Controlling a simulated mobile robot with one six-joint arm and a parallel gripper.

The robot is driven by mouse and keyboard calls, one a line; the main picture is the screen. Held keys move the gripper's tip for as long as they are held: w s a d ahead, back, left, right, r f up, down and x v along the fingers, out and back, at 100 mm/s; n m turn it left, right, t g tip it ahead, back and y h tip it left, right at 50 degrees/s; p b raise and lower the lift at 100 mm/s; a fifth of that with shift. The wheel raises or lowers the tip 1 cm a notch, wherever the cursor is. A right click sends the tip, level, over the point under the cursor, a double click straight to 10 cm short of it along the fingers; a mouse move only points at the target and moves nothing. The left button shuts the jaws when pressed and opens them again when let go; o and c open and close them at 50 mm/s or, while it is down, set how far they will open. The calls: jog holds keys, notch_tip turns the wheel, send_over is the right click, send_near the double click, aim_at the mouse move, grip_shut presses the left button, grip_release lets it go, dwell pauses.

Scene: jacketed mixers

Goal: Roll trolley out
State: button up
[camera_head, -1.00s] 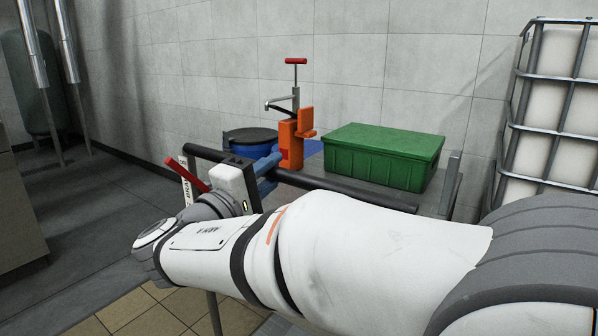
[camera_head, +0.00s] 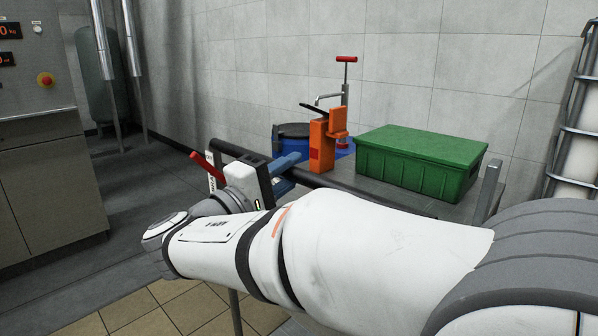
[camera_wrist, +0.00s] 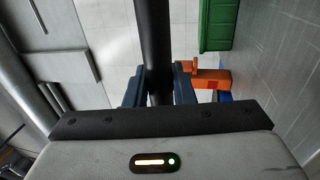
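The trolley has a grey deck, a black push bar (camera_head: 335,185) and an upright grey end post (camera_head: 488,190). A red lever (camera_head: 208,166) sticks up at the bar's left end, beside a white lettered plate partly hidden by my arm. My gripper (camera_head: 283,174) has its blue fingers around the bar. In the wrist view the black bar (camera_wrist: 154,45) runs between the fingers (camera_wrist: 158,88), which look closed against it. A green lidded crate (camera_head: 420,160) and an orange block-like holder (camera_head: 321,143) are at the trolley. My arm hides its lower part and wheels.
A tiled wall is behind. A caged white tank (camera_head: 577,150) is at right. A cabinet (camera_head: 45,170) with a red button is at left. Floor between cabinet and trolley is clear.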

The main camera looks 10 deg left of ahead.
jog(key=o, duration=0.4)
jog(key=p+v, duration=0.2)
jog(key=v, duration=0.5)
jog(key=shift+s+a+f, duration=0.2)
jog(key=shift+s+a, duration=0.05)
jog(key=shift+s, duration=0.1)
